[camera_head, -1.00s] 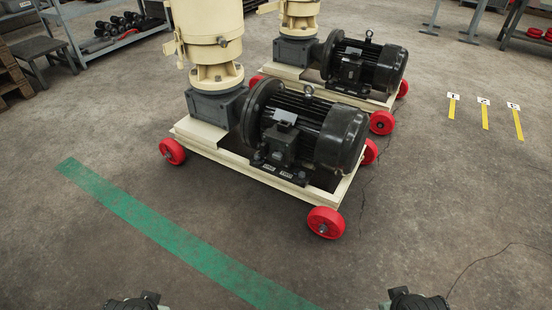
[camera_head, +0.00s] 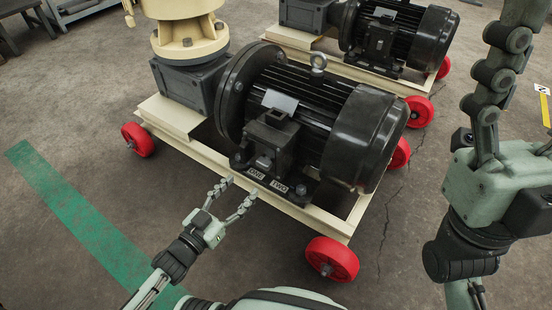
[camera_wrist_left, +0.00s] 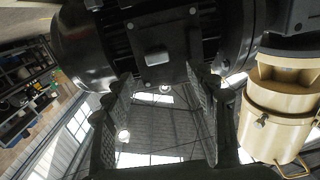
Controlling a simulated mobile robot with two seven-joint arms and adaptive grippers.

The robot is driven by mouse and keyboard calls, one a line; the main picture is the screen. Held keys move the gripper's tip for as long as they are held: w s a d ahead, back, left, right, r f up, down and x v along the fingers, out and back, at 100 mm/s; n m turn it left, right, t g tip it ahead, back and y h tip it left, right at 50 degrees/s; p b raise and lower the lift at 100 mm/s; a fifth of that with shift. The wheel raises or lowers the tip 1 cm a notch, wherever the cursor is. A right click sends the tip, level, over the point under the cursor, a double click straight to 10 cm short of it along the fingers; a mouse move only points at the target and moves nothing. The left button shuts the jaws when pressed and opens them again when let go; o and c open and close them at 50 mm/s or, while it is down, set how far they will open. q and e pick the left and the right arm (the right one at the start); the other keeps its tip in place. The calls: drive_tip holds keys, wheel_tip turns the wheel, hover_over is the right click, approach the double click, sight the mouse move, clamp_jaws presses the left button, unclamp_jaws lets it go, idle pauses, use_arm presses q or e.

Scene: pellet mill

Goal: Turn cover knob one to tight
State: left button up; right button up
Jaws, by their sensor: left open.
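The near black motor (camera_head: 305,105) has a terminal box (camera_head: 268,140) on its side facing me. Below the box are small plates reading ONE (camera_head: 256,173) and TWO (camera_head: 279,186). A small round light knob-like part (camera_head: 263,162) sits low on the box; I cannot tell how tight it is. My left gripper (camera_head: 239,188) is open and empty, its fingertips by the cream frame just below the ONE plate. In the left wrist view, its fingers (camera_wrist_left: 158,78) stand apart below the dark box (camera_wrist_left: 158,50). My right gripper (camera_head: 497,70) is raised at the right, tips partly cut off.
The cream base frame (camera_head: 185,130) stands on red wheels (camera_head: 332,259). A second motor (camera_head: 395,40) stands behind. The cream mill body (camera_head: 187,35) rises at the left. A green floor stripe (camera_head: 75,215) lies left; the floor between it and the frame is clear.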

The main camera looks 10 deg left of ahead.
sight(261, 167)
use_arm(q)
drive_tip(key=x, duration=0.2)
drive_tip(key=b+x, duration=0.1)
drive_tip(key=x, duration=0.5)
drive_tip(key=shift+d+r+b, duration=0.2)
drive_tip(key=shift+d+b, duration=0.1)
drive_tip(key=shift+b, duration=0.1)
drive_tip(key=shift+c, duration=0.5)
drive_tip(key=c, duration=1.1)
drive_tip(key=shift+o, duration=0.2)
